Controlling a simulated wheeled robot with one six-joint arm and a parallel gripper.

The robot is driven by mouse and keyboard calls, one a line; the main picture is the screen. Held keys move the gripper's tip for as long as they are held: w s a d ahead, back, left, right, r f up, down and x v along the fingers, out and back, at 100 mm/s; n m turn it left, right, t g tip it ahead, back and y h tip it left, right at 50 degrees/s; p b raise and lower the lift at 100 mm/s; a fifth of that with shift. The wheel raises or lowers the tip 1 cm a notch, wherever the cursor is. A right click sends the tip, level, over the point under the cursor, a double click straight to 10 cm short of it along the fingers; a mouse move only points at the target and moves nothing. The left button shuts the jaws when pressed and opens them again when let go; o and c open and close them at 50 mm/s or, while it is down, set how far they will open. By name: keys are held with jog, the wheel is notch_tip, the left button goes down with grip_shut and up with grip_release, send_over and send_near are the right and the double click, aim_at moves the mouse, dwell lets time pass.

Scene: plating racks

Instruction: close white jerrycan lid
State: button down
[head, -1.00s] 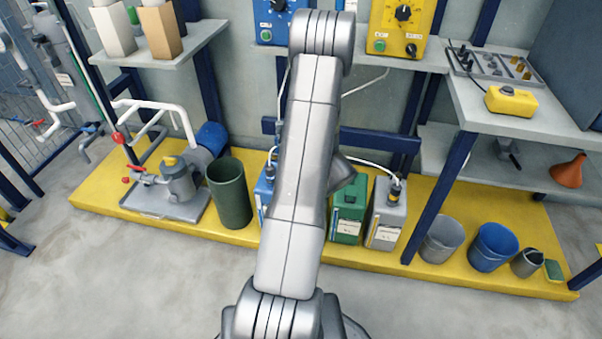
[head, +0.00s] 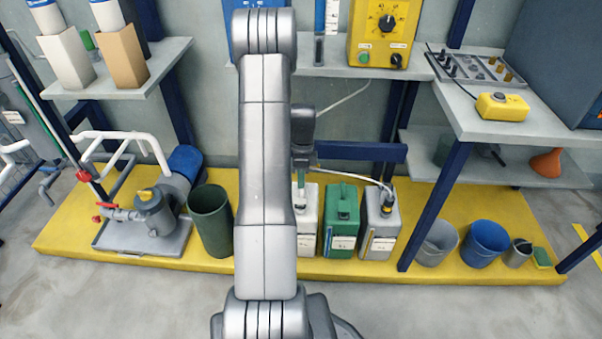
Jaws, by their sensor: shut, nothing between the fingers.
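The white jerrycan (head: 308,228) stands on the yellow platform, partly hidden on its left by my arm. A pale green upright piece (head: 300,180) shows at its top; I cannot tell whether this is its lid, or whether the lid is open. My gripper (head: 302,164) is just right of my forearm, pointing down above the white jerrycan's top. Its dark body is clear, but the fingertips are small. The jaws look shut and empty. I cannot tell whether they touch the jerrycan.
A green jerrycan (head: 341,222) stands close on the right, then a grey jerrycan (head: 381,226) with a hose in its top. A dark green bin (head: 209,222) and a pump (head: 154,215) stand left. A blue post (head: 437,205) rises right. The front floor is clear.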

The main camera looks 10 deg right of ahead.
jog(key=b+x, duration=0.2)
jog(key=x, duration=0.6)
jog(key=shift+s+b, duration=0.1)
jog(key=shift+b, duration=0.25)
jog(key=shift+s+a+f+t+h+b, duration=0.2)
jog(key=shift+s+a+f+t+b, duration=0.05)
jog(key=shift+s+f+t+b, duration=0.55)
jog(key=shift+s+a+f+t+h+b, duration=0.2)
jog(key=shift+s+f+t+b, duration=0.35)
jog(key=shift+f+b, duration=0.35)
jog(key=shift+f, duration=0.1)
jog(key=s+r+p, duration=0.3)
jog(key=r+p, duration=0.4)
jog(key=r, duration=0.8)
jog(key=shift+s+a, duration=0.2)
jog(key=shift+a, duration=0.15)
